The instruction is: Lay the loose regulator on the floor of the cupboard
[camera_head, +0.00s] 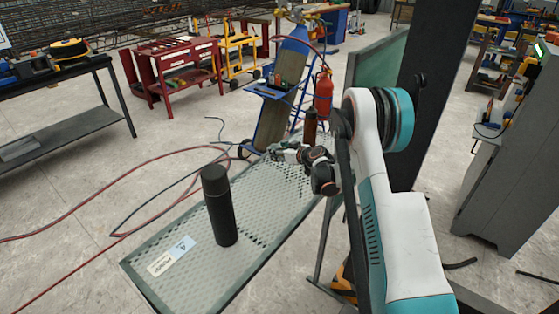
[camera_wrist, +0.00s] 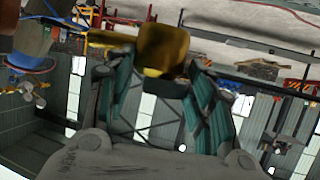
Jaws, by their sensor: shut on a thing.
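My gripper (camera_wrist: 163,80) shows in the wrist view with its two teal fingers on either side of a brass-coloured piece (camera_wrist: 162,48), which I take to be the loose regulator. The fingers are shut on it and it juts out beyond their tips. In the head view my gripper (camera_head: 284,152) is over the far end of the perforated table, and the held piece is too small to make out. A grey cabinet (camera_head: 512,165) stands at the right; its inside does not show, and I cannot tell if it is the cupboard.
A black bottle (camera_head: 219,205) stands on the perforated table (camera_head: 190,262) beside a label. A dark upright panel (camera_head: 432,90) rises right of my arm. A red extinguisher (camera_head: 323,95) and a blue trolley (camera_head: 272,110) are behind. Hoses (camera_head: 100,195) lie across the floor at left.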

